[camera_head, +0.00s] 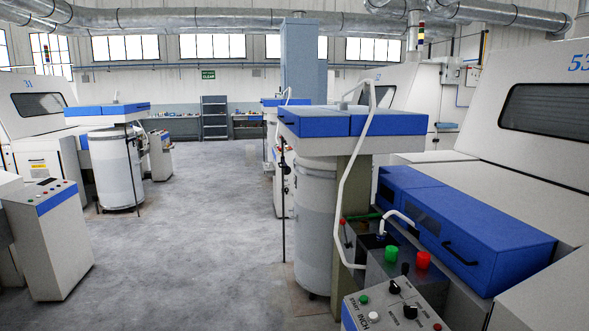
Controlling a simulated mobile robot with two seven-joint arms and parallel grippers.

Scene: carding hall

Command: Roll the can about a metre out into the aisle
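A tall pale grey cylindrical can (316,225) stands upright on the floor right of centre, beneath a blue-topped coiler head (350,122). Its right side is partly hidden by a post and a white bent tube or strand (352,185). A second, whitish can (116,170) stands upright under another blue-topped head at the left, across the aisle. The view does not show which of the two is meant. Neither of my grippers is in view, and nothing of mine is seen touching either can.
The grey concrete aisle (200,225) between the machine rows is clear. A thin dark upright rod (283,200) stands at the near can's aisle side. A control panel (395,302) with buttons and a machine with blue covers (465,225) fill the right. A control console (50,240) stands left.

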